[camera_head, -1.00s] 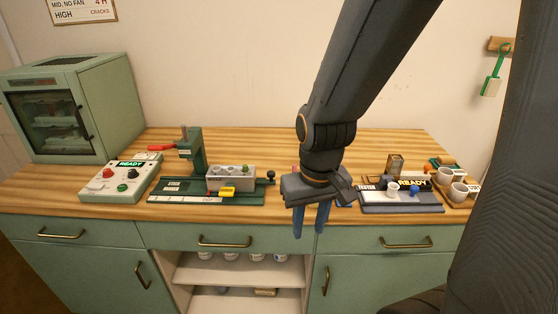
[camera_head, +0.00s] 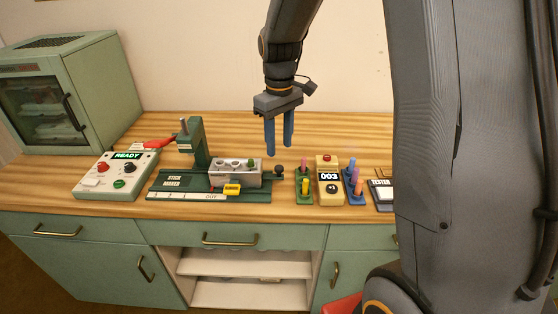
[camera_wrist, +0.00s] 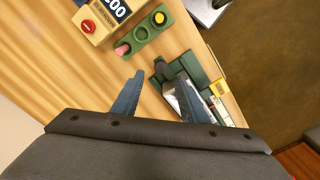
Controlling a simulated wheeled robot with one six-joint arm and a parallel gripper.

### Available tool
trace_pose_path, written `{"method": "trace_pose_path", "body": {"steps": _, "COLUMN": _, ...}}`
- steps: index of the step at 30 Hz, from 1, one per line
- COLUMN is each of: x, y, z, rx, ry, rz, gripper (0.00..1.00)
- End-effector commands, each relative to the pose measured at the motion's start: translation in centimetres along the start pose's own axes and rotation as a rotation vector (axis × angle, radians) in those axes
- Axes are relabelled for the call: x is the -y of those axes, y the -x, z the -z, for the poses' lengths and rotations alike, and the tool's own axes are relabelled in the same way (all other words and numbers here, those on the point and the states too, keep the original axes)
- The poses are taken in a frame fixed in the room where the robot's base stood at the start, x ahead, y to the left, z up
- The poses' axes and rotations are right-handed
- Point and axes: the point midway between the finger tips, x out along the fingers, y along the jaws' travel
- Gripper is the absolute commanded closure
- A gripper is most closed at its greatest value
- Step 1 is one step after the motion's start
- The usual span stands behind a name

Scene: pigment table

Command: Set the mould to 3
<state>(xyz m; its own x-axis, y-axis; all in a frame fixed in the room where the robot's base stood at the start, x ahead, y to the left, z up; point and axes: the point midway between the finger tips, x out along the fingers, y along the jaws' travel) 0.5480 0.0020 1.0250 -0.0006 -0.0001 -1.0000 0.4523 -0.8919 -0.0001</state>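The stick maker (camera_head: 172,183) is a green device with an upright post at its left end and a strip of marks along its front. The grey mould (camera_head: 240,178), a block with round wells and a green peg on top, sits on its right part, near the OUT mark. A yellow tag (camera_head: 232,189) is at its front. A dark round knob (camera_head: 279,169) is at the right end. My gripper (camera_head: 280,148) is open and empty, fingers pointing down, above and behind the knob. In the wrist view, one finger of my gripper (camera_wrist: 157,85) partly covers the mould (camera_wrist: 192,103).
A READY control box (camera_head: 117,175) and a green oven (camera_head: 90,100) are at left. My arm hides the right side.

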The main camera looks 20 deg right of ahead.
Motion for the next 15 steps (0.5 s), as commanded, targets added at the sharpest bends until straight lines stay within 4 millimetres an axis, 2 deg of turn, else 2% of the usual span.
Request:
{"method": "trace_pose_path", "body": {"steps": 9, "x": 0.3, "y": -4.6, "z": -0.1, "rx": 0.004, "ry": 0.002, "rz": 0.002, "gripper": 0.6}}
{"method": "trace_pose_path", "body": {"steps": 15, "x": 0.3, "y": -6.6, "z": -0.1, "rx": 0.001, "ry": 0.003, "rz": 0.001, "gripper": 0.6}}
